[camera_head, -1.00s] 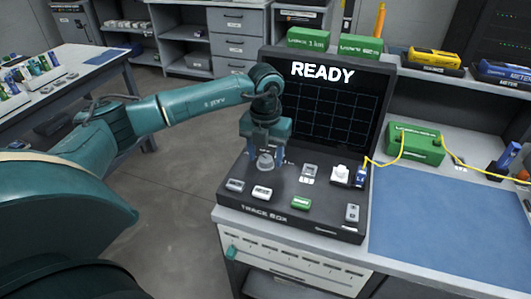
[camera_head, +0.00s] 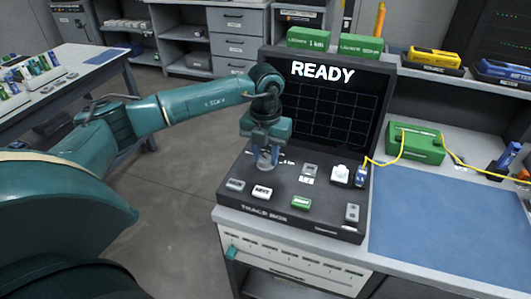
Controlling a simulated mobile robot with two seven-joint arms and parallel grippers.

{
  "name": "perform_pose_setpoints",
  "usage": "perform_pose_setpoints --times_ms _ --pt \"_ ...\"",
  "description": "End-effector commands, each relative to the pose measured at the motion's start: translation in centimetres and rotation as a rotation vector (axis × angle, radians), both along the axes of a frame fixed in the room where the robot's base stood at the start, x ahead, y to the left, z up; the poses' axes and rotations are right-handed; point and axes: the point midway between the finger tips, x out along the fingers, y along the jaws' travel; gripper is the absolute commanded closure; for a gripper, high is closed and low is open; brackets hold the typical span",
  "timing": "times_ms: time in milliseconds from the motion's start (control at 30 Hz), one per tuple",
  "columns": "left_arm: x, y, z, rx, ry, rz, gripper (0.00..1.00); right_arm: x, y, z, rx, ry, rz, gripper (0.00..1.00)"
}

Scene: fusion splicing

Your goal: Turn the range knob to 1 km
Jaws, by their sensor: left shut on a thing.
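The trace box (camera_head: 335,225) stands on the bench, its raised screen (camera_head: 330,115) reading "READY" above a grid. My left gripper (camera_head: 267,163) points down over the left rear of the control panel. It is shut on the round range knob (camera_head: 266,160), which is mostly hidden between the fingers. Small white marks show on the panel behind the knob, too small to read. My right gripper is not in view.
Several small buttons, one green (camera_head: 301,203), line the panel's front. A yellow cable runs from the panel's right side to a green box (camera_head: 415,144). A blue mat (camera_head: 440,220) lies clear at right.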

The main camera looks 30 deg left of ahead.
Motion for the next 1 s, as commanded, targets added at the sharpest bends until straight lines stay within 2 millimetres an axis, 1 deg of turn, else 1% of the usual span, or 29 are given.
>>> perform_pose_setpoints --times_ms 167,367,1000 --pt "0.00 0.00 -0.02 0.000 0.000 -0.065 0.91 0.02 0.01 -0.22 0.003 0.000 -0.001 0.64" --pt "-0.01 0.00 -0.07 0.000 0.000 -0.209 0.91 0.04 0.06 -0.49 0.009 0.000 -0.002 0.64" --pt "0.02 0.01 -0.07 0.000 -0.001 -0.813 0.91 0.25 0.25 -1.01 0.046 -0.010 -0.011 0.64"
